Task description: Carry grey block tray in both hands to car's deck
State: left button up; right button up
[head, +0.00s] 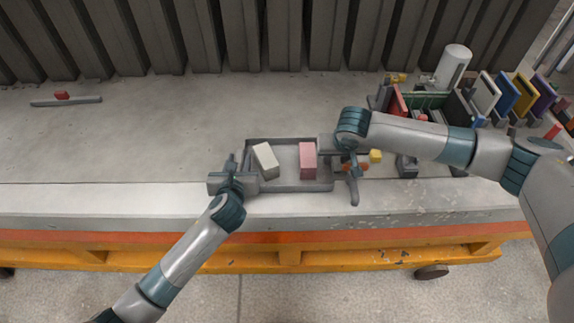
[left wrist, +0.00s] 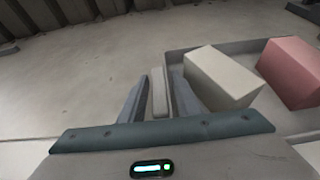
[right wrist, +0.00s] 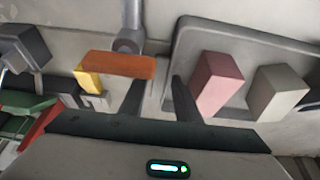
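The grey block tray (head: 290,188) lies flat on the pale deck near its front edge. It holds a cream block (head: 265,160), tilted in plan, and a pink block (head: 308,161). My left gripper (head: 234,170) is at the tray's left end. In the left wrist view its fingers (left wrist: 159,85) stand close on both sides of a pale grey bar at that end. My right gripper (head: 354,165) is at the tray's right end. In the right wrist view its fingers (right wrist: 160,88) are apart, one beside the tray wall. The car's deck cannot be told apart for certain.
An orange-brown piece (right wrist: 118,65) and a yellow block (head: 376,156) are beside my right gripper. Bins, coloured panels and a white cylinder (head: 454,66) crowd the right side. A grey bar with a red block (head: 62,96) lies far left. The middle left surface is clear.

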pick_arm(q)
jog(key=shift+c, duration=0.3)
pick_arm(e)
jog(key=shift+c, duration=0.3)
pick_arm(q)
grip_shut()
pick_arm(e)
grip_shut()
pick_arm(q)
jog(key=shift+w+r, duration=0.1)
jog(key=shift+r, duration=0.1)
pick_arm(e)
jog(key=shift+w+r, duration=0.1)
jog(key=shift+r, duration=0.1)
